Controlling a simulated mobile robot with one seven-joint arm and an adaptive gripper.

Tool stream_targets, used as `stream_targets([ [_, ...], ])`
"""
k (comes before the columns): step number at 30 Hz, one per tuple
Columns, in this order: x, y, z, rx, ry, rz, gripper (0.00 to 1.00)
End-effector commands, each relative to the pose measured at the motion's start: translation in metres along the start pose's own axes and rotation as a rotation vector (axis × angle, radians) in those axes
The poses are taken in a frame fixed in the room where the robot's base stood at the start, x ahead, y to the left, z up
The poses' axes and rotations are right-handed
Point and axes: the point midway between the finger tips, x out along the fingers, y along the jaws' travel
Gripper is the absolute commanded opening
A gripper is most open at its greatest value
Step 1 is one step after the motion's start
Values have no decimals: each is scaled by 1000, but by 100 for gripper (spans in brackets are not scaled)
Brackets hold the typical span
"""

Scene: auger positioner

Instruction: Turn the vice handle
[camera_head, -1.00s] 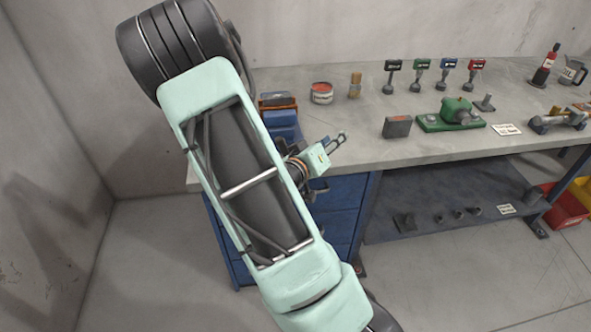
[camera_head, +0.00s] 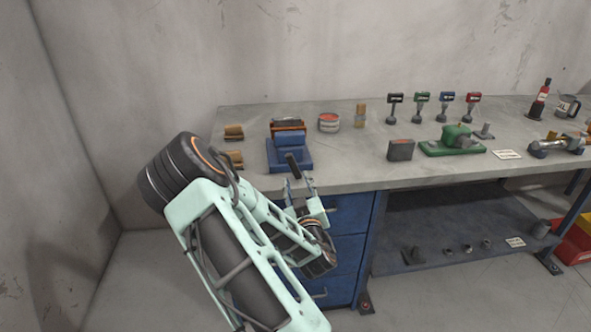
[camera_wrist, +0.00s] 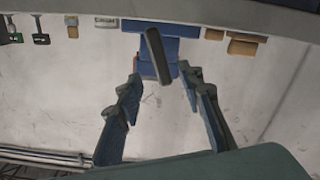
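The blue vice (camera_head: 275,160) stands near the front left edge of the workbench. Its dark bar-shaped handle (camera_head: 293,165) points out over the front edge, slightly tilted. My gripper (camera_head: 299,182) is just in front of the handle, low at the bench edge. In the wrist view my gripper (camera_wrist: 159,75) is open and its fingers are spread wide. There the handle (camera_wrist: 157,55) appears between and beyond the fingertips, with the blue vice (camera_wrist: 145,44) behind it. I cannot tell whether the handle touches a finger; nothing looks gripped.
Brown blocks (camera_head: 233,132) lie left of the vice. A red-topped tin (camera_head: 329,122), a grey block (camera_head: 401,149) and a green device (camera_head: 456,141) stand to its right. Blue drawers (camera_head: 345,240) are under the bench edge, close to my arm.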

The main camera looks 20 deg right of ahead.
Motion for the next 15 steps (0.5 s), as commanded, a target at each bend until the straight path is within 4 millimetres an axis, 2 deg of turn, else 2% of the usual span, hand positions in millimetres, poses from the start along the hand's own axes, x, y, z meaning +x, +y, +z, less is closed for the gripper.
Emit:
stream_targets([
  [9, 57, 1, -1, -2, 1, 1, 35],
  [15, 81, 1, 0, -1, 0, 2, 35],
])
